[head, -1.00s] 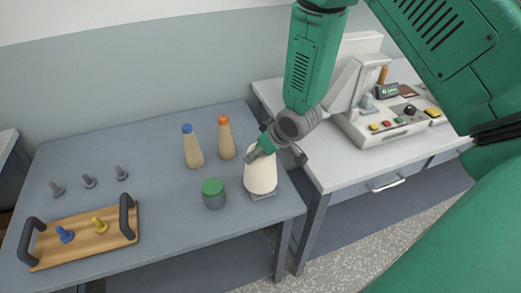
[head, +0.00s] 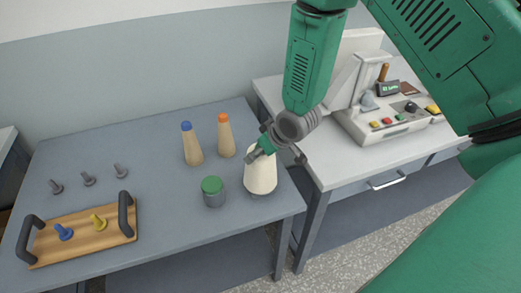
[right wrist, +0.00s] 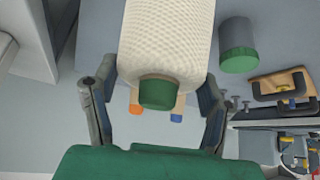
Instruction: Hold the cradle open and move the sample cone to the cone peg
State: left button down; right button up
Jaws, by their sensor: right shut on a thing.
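The sample cone (head: 261,172) is a large cream cone standing over a small dark base at the right front of the grey table. In the right wrist view it (right wrist: 167,30) has a textured body and a green tip. My right gripper (head: 276,146) is shut on its upper part, with one finger on each side. The base under the cone is mostly hidden, so I cannot tell whether they touch. A white machine (head: 385,122) with a raised grey-white bracket stands on the right bench. I cannot clearly make out the cradle. My left gripper is out of view.
A green-topped grey pot (head: 213,192) stands just left of the cone. Two tan cones, blue-tipped (head: 193,147) and orange-tipped (head: 226,137), stand behind. A wooden tray (head: 85,244) with dark handles sits at left front, with grey pegs (head: 88,179) behind it.

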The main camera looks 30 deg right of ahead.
jog(key=shift+f, duration=0.45)
jog(key=o, duration=1.8)
jog(key=shift+r, duration=0.1)
jog(key=shift+s+r, duration=0.1)
jog(key=v, duration=1.1)
jog(key=shift+s+d+r, duration=0.1)
jog(key=shift+s+r, duration=0.05)
jog(key=shift+r, duration=0.05)
